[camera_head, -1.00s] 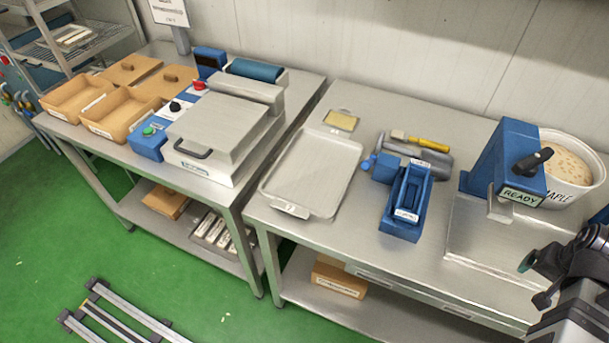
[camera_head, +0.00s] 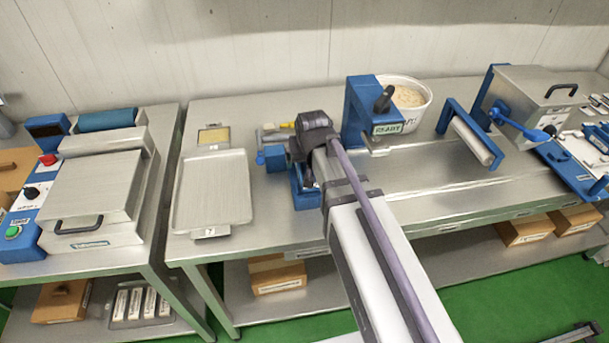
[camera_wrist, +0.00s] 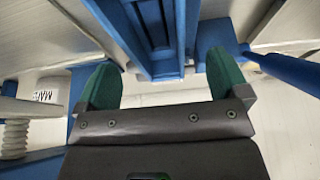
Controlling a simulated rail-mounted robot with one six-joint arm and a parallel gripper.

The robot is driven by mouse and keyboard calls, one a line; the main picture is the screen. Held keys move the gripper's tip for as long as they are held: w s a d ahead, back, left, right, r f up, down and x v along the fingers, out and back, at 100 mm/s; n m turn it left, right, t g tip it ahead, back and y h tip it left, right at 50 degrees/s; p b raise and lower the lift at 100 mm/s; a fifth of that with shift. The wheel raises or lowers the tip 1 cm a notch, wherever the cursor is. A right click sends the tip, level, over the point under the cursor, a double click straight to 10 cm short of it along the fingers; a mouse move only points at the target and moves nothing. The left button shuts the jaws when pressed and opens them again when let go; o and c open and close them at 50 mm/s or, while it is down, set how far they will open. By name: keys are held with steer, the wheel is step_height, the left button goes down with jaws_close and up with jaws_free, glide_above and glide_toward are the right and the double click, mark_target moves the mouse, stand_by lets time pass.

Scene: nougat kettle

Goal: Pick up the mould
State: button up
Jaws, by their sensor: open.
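A blue trough-like piece, which I take to be the mould (camera_head: 303,198), sits on the steel bench right of the metal tray. My arm and gripper hide much of it in the head view. My gripper (camera_head: 301,158) is over it. In the wrist view, the two green fingers of my gripper (camera_wrist: 161,82) are apart. A blue slotted body, seemingly the same mould (camera_wrist: 158,35), shows between and beyond the fingertips. I cannot tell whether the fingers touch it.
The metal tray (camera_head: 212,192) lies to the left, with a small yellowish plate (camera_head: 213,136) behind it. A blue READY stand (camera_head: 362,112) and a white tub (camera_head: 411,100) stand to the right. A blue roller frame (camera_head: 468,135) is farther right. The bench front between is clear.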

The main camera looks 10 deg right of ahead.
mark_target(306, 165)
steer(key=b+x, duration=0.4)
steer(key=x, duration=0.1)
steer(key=shift+w+d+f+b, duration=0.1)
steer(key=shift+d+f+b, duration=0.1)
steer(key=shift+b, duration=0.2)
steer(key=shift+r, duration=0.3)
steer(key=shift+f, duration=0.2)
steer(key=shift+c, duration=0.4)
steer(key=c, duration=1.1)
steer(key=shift+r, duration=0.1)
step_height(306, 165, up, 10)
steer(key=p, duration=1)
